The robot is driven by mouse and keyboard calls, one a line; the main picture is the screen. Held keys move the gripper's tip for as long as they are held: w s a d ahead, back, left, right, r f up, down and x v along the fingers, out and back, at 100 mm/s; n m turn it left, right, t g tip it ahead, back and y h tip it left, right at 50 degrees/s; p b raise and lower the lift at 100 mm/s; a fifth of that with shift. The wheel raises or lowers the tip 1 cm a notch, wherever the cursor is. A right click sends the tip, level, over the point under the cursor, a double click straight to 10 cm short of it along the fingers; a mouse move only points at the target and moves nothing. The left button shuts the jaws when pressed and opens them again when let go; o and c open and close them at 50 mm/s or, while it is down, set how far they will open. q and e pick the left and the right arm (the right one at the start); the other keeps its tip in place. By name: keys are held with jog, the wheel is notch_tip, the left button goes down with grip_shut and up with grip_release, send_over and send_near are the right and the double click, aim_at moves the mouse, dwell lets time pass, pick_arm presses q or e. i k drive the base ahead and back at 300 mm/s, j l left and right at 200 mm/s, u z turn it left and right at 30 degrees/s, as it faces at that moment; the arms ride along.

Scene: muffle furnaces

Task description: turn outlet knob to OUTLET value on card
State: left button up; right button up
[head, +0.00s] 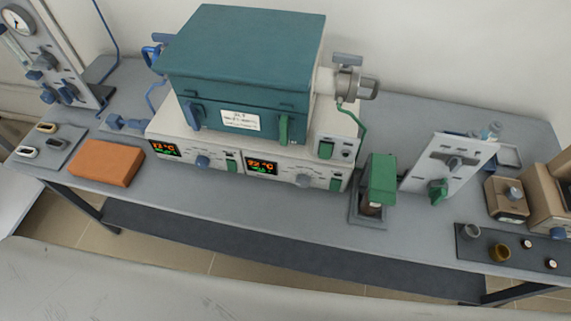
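A white card (240,120) is fixed on the front of the teal furnace (245,60); its print is too small to read. An upright white panel (445,165) at the right of the bench carries a dark lever and a green knob (437,190) low on its front. A grey gas panel (50,55) at the far left has a round gauge (18,20) and several blue knobs (68,94). I cannot tell from the view which knob is the outlet knob. Neither of my grippers is in view.
Two displays glow on the white furnace base (225,155). A green-topped device (380,180) stands between furnace and panel. An orange block (106,162) lies front left. A dark tray (485,245) with small cups is front right. The bench (250,205) is clear along its front middle.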

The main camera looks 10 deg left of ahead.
aim_at(302, 181)
jog(key=k+j+z, duration=0.25)
jog(key=z, duration=0.15)
jog(key=k+j+z, duration=0.1)
jog(key=k+z, duration=0.7)
jog(key=k, duration=0.1)
